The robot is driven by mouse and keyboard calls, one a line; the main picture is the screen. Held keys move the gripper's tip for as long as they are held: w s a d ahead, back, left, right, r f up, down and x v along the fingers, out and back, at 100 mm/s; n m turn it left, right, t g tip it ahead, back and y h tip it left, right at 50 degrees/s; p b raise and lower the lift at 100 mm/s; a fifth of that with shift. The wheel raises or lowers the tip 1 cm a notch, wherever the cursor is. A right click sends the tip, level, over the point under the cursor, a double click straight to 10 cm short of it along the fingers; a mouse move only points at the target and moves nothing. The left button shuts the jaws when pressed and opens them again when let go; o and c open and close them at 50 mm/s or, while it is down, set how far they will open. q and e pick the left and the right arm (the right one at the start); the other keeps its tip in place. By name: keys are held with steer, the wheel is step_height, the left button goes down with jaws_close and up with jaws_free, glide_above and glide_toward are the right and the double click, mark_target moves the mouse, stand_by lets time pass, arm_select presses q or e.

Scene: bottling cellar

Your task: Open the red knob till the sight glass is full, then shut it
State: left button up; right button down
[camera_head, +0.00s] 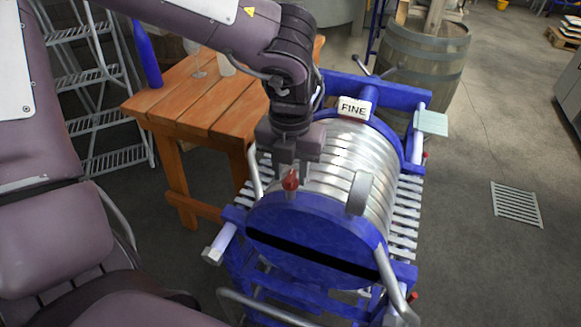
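The red knob (291,180) sits at the near top of a blue and silver ribbed drum machine (333,232). My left gripper (291,168) points down right at the knob, its fingertips at or just above it. The fingers hide part of the knob's surroundings, and I cannot tell whether they grip it. A grey rounded upright piece (359,193) stands to the right of the knob. I cannot make out a sight glass or any liquid level for certain. My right gripper is not in view.
A wooden table (220,100) with a blue bottle (147,55) and a glass (195,62) stands behind left. A "FINE" sign (354,108) is on the machine's far end. A barrel (422,60) stands behind it. The floor at right is clear around a drain grate (516,204).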

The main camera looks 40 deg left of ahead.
arm_select(q)
jaws_close()
